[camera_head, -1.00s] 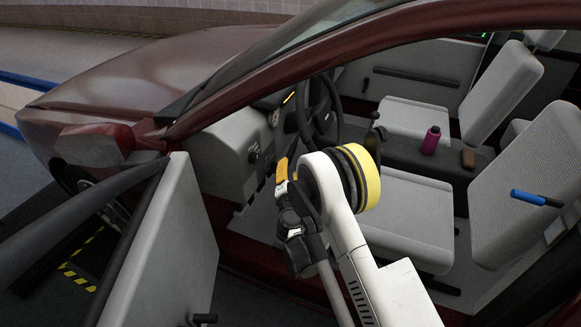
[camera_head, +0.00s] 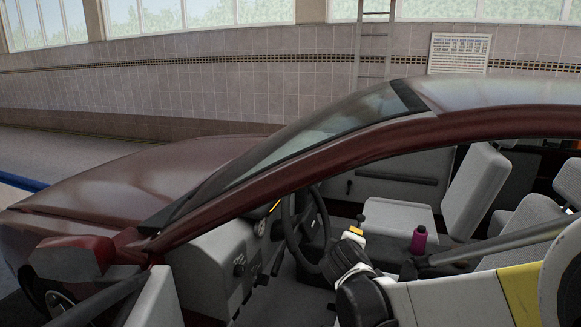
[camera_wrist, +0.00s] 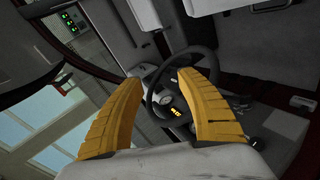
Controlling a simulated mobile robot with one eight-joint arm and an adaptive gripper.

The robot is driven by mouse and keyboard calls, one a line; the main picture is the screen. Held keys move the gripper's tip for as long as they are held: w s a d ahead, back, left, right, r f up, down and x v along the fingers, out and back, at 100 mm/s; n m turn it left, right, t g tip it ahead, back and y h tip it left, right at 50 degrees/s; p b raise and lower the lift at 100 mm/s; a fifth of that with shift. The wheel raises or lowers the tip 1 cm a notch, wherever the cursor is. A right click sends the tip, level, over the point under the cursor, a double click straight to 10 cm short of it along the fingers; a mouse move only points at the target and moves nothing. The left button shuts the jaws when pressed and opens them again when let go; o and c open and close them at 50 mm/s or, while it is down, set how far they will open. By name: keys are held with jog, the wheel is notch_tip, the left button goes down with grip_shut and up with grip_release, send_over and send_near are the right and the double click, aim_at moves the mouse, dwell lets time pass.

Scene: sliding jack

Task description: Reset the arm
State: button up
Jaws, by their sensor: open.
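My gripper shows in the wrist view (camera_wrist: 155,105) as two yellow ribbed fingers, spread apart with nothing between them. Beyond the fingers is the car's black steering wheel (camera_wrist: 183,98), with a clear gap in view. In the head view my arm reaches in from the lower right through the car's open door side. The yellow tip of my gripper (camera_head: 354,232) is small there, to the right of the steering wheel (camera_head: 306,230). My wrist and arm links hide part of the front seat and cabin floor.
The dark red car (camera_head: 150,190) fills the middle, its open door (camera_head: 155,300) at lower left and roof pillar (camera_head: 330,155) above my arm. A magenta bottle (camera_head: 418,240) stands between the seats, close to my arm. A tiled wall (camera_head: 230,90) lies behind.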

jog(key=s+d+r+m+g+y, duration=0.1)
jog(key=s+d+m+g, duration=0.15)
jog(key=s, duration=0.65)
jog(key=s+d+r+m+g, duration=0.1)
jog(key=s+d+m, duration=0.25)
jog(key=s, duration=0.45)
jog(key=s+a+f+m+g+y, duration=0.1)
jog(key=s+m, duration=0.4)
jog(key=s, duration=0.9)
notch_tip(320, 180, down, 2)
jog(key=shift+a+f+m+g+y, duration=0.2)
jog(key=shift+a+m+g+y, duration=0.2)
jog(key=shift+a+y, duration=0.25)
